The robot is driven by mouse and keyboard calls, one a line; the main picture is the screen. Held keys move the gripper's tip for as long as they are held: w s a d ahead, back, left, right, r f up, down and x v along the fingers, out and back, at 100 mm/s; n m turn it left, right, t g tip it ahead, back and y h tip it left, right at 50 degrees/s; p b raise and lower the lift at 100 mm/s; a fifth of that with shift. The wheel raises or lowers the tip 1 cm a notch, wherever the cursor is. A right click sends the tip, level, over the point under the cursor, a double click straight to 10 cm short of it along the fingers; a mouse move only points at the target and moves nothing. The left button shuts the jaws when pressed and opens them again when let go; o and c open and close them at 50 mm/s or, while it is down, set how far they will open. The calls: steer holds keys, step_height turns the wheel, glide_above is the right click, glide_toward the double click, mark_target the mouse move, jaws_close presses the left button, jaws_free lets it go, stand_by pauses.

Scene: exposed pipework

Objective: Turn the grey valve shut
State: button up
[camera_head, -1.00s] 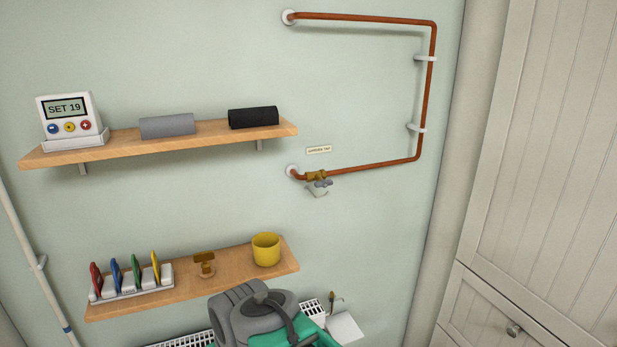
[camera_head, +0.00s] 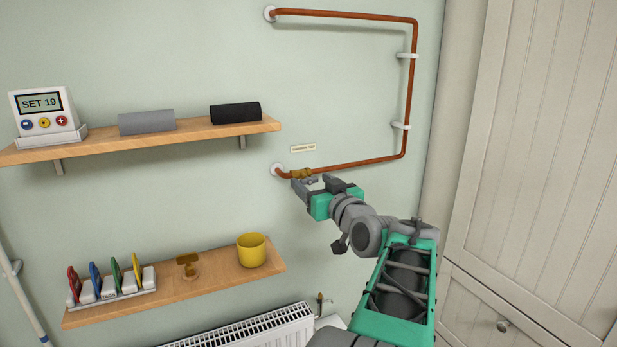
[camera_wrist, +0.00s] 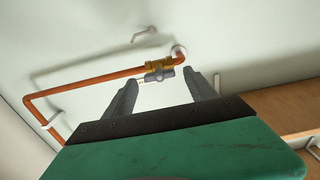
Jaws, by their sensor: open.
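The grey valve (camera_wrist: 158,75) sits on a brass body (camera_wrist: 155,66) on the copper pipe, near the pipe's wall end. In the head view the brass body (camera_head: 301,173) shows, and the grey handle (camera_head: 311,181) is mostly hidden by my gripper. My gripper (camera_head: 312,181) is open and empty, its fingers pointing at the valve. In the wrist view the valve appears between and beyond the two fingertips of my gripper (camera_wrist: 166,82). I cannot tell whether a finger touches the handle.
The copper pipe (camera_head: 411,90) loops up the wall on white clips. A label (camera_head: 303,148) is above the valve. Left are an upper shelf (camera_head: 190,133) and a lower shelf (camera_head: 215,287) with a yellow mug (camera_head: 251,250). A radiator (camera_head: 250,330) is below; a cupboard (camera_head: 540,150) stands right.

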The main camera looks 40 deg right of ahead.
steer(key=x, duration=0.2)
steer(key=shift+w, duration=0.35)
steer(key=shift+c, duration=0.5)
steer(key=c, duration=1.3)
